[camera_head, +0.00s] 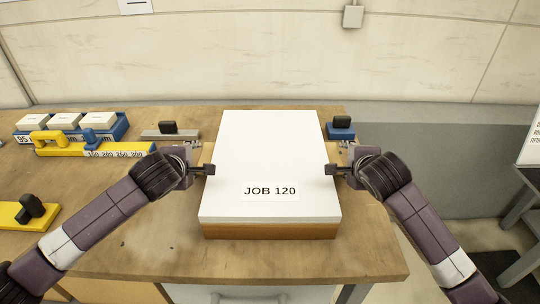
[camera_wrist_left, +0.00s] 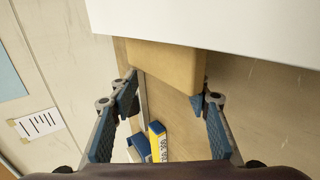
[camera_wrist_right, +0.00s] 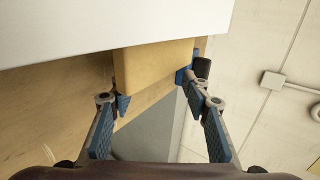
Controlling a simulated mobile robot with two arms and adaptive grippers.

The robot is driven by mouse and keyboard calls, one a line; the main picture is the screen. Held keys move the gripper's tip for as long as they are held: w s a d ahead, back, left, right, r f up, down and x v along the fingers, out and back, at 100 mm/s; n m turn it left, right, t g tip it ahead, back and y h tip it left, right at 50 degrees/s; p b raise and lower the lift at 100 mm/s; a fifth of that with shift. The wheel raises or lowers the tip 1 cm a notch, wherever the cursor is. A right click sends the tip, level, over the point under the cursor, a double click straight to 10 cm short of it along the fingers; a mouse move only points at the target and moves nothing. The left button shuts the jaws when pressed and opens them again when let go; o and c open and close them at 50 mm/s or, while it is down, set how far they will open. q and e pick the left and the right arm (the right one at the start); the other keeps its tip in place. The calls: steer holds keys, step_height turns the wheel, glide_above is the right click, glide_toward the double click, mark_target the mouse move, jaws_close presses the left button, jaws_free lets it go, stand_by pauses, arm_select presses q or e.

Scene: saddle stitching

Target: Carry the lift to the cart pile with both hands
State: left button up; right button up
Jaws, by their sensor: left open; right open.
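The lift, a thick white paper stack (camera_head: 270,150) labelled JOB 120, lies on a tan wooden block (camera_head: 270,230) on the workbench. My left gripper (camera_head: 210,169) is at its left edge and my right gripper (camera_head: 330,169) is at its right edge, facing each other. Both are open. In the left wrist view the open fingers (camera_wrist_left: 166,92) point at the tan block (camera_wrist_left: 165,65) under the white overhang. In the right wrist view the open fingers (camera_wrist_right: 155,92) face the block's other side (camera_wrist_right: 152,68). I cannot tell whether they touch. No cart pile is recognisable.
On the bench (camera_head: 130,235) at left are a blue tray (camera_head: 118,124) with white blocks, a yellow numbered bar (camera_head: 95,149), a grey tool (camera_head: 170,131) and a yellow tool (camera_head: 28,214). A blue tool (camera_head: 341,129) stands right of the lift. A dark-framed stand (camera_head: 520,205) is at far right.

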arm_select(q)
steer(key=shift+d, duration=0.25)
arm_select(e)
steer(key=shift+a, duration=0.25)
